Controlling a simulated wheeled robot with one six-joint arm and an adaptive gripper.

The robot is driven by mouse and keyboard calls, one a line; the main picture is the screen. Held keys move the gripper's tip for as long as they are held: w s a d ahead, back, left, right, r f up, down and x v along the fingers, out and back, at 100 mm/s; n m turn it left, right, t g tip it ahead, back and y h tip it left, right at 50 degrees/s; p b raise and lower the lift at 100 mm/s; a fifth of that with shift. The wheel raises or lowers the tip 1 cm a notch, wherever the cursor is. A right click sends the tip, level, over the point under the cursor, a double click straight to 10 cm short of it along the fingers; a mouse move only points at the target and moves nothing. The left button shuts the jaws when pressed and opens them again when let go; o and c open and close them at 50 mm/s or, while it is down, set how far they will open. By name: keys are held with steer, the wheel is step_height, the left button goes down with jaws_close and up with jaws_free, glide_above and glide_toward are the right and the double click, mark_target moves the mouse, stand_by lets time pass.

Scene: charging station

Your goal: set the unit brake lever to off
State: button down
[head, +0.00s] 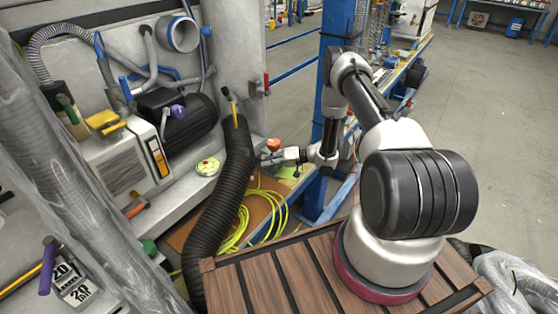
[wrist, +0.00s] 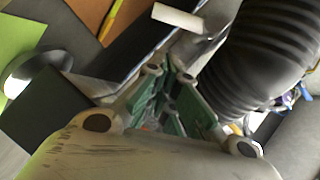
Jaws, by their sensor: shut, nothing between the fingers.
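Several handles show in the head view, and I cannot tell which is the unit brake lever. A red handle (head: 266,84) sits on the grey panel's edge. A yellow lever with a black end (head: 230,97) stands above the black hose. A purple-knobbed handle (head: 178,111) is by the black cylinder. A long purple handle (head: 47,266) is at the lower left. An orange-red knob (head: 273,145) is close beside my gripper (head: 266,157). My gripper is shut and empty, right of the hose. Its green-padded fingers (wrist: 168,77) show in the wrist view.
The ribbed black hose (head: 219,195) rises just left of my gripper and fills the upper right of the wrist view (wrist: 262,55). Yellow cable (head: 240,232) lies coiled below. A blue post (head: 325,110) stands behind my arm. Open floor (head: 480,100) lies at the right.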

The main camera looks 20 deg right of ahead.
steer(key=shift+s+a+f, duration=0.15)
steer(key=shift+a+f, duration=0.2)
steer(key=shift+a, duration=0.35)
steer(key=shift+s+a+f, duration=0.15)
steer(key=shift+a+f, duration=0.25)
steer(key=shift+a, duration=0.3)
steer(key=shift+s+a+f, duration=0.15)
steer(key=shift+a+f, duration=0.2)
steer(key=shift+a, duration=0.35)
steer(key=shift+f, duration=0.2)
steer(key=shift+s+a+f+m+y, duration=0.1)
steer(key=shift+f+m+y, duration=0.2)
steer(key=shift+m+y, duration=0.25)
steer(key=shift+a+f+m, duration=0.1)
steer(key=shift+f+m, duration=0.1)
steer(key=shift+m, duration=0.05)
steer(key=shift+s+a+f+m+y, duration=0.35)
steer(key=shift+f+m+y, duration=0.15)
steer(key=shift+m+y, duration=0.25)
steer(key=shift+a+f, duration=0.1)
steer(key=shift+f, duration=0.05)
steer(key=shift+a+f, duration=0.15)
